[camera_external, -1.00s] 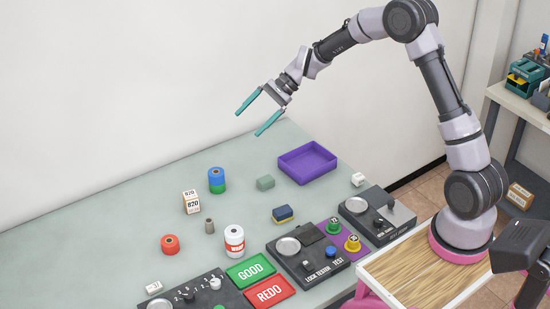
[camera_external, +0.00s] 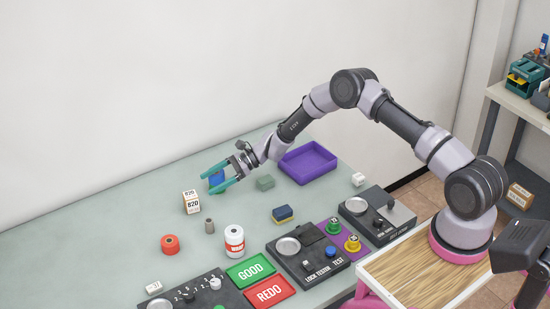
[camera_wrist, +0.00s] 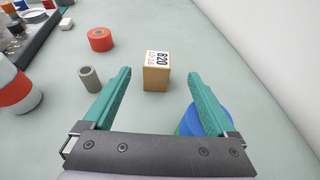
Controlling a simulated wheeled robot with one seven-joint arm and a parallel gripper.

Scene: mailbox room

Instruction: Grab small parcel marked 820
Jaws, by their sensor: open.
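The small parcel marked 820 (camera_external: 192,202) is a tan box with a white label on top. It stands on the grey-green table left of my gripper (camera_external: 204,186). In the wrist view the parcel (camera_wrist: 157,71) lies ahead, centred between my teal fingers (camera_wrist: 158,85) and a little beyond their tips. My gripper is open and empty, low over the table. I cannot tell its exact height.
A blue-and-green cylinder (camera_wrist: 207,119) is partly hidden under my right finger in the wrist view. A grey cylinder (camera_wrist: 91,79) stands left of the parcel, and a red roll (camera_wrist: 101,39) is farther off. A purple tray (camera_external: 308,163) is behind.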

